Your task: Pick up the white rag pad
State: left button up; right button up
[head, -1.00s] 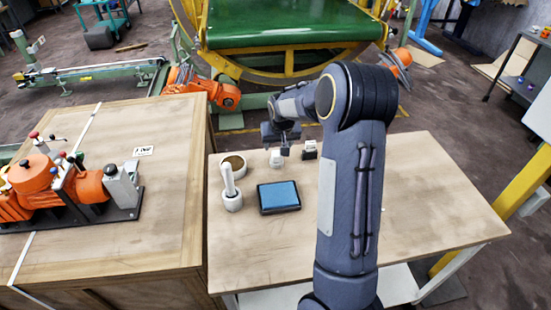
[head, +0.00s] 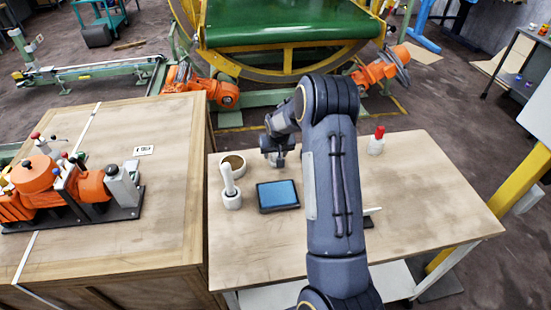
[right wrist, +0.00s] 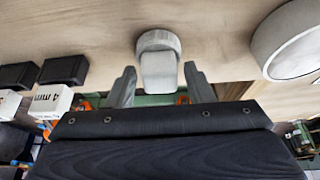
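A small white piece with a rounded grey end, which I take to be the white rag pad (right wrist: 159,70), stands on the table in the right wrist view. My right gripper (right wrist: 160,88) is open, with one finger on each side of it and small gaps between. In the head view the right gripper (head: 277,158) is over the back of the table and hides most of this piece. My left gripper is not in view.
A ring (head: 233,165), a white handled tool (head: 230,187) and a blue pad in a black tray (head: 278,195) stand nearby. A red-capped bottle (head: 376,141) is at the back right. Black-and-white blocks (right wrist: 48,90) lie beside the gripper. The table (head: 430,190) is clear at right.

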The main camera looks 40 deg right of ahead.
jog(key=c, duration=0.8)
jog(key=shift+c, duration=0.2)
jog(key=shift+r, duration=0.6)
jog(key=w+a+r+b, duration=0.3)
jog(key=w+a+r, duration=0.3)
jog(key=a+r, duration=0.6)
jog(key=shift+w+a, duration=0.15)
jog(key=shift+w, duration=0.2)
